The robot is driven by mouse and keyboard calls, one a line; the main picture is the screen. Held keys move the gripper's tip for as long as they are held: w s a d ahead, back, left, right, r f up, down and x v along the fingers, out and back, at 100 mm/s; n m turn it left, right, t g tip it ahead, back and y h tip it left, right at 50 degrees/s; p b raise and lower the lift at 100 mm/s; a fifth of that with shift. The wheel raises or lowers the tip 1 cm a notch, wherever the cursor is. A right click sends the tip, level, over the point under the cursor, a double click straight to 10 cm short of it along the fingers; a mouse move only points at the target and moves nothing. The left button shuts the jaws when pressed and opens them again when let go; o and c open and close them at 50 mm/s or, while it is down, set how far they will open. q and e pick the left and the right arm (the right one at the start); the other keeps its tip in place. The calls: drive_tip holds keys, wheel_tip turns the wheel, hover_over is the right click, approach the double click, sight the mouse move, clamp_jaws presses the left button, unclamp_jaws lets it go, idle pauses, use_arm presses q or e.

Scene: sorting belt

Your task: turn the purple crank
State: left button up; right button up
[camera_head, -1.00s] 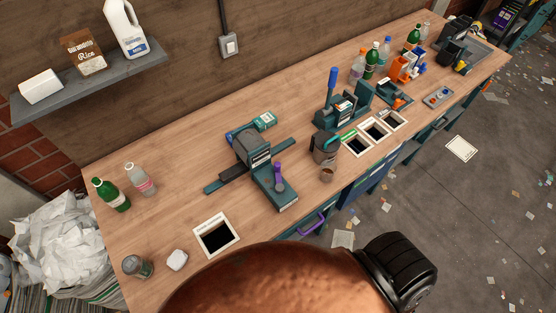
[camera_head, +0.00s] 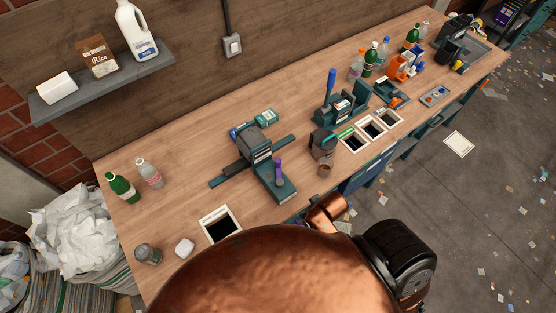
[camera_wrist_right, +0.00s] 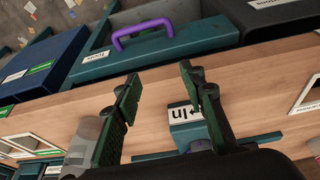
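The purple crank (camera_head: 278,169) stands upright on the front part of a teal machine (camera_head: 284,190) on the wooden bench, in the head view. My left gripper is not in view.
A teal drawer with a purple handle (camera_wrist_right: 142,32) is in the bench front. Bottles (camera_head: 122,187) stand at the left.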

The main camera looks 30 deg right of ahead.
drive_tip(key=w+a+r+n+y, duration=0.3)
drive_tip(key=w+a+r+n, duration=0.3)
drive_tip(key=w+a, duration=0.8)
wheel_tip(320, 180, up, 7)
drive_tip(key=m+g+h, duration=0.3)
drive_tip(key=g, duration=0.1)
hover_over(278, 160)
drive_tip(key=shift+a, duration=0.1)
drive_tip(key=shift+f, duration=0.15)
wheel_tip(278, 160, down, 7)
drive_tip(key=shift+f+p, duration=0.15)
drive_tip(key=shift+p, duration=0.35)
drive_tip(key=shift+c, duration=0.4)
clamp_jaws()
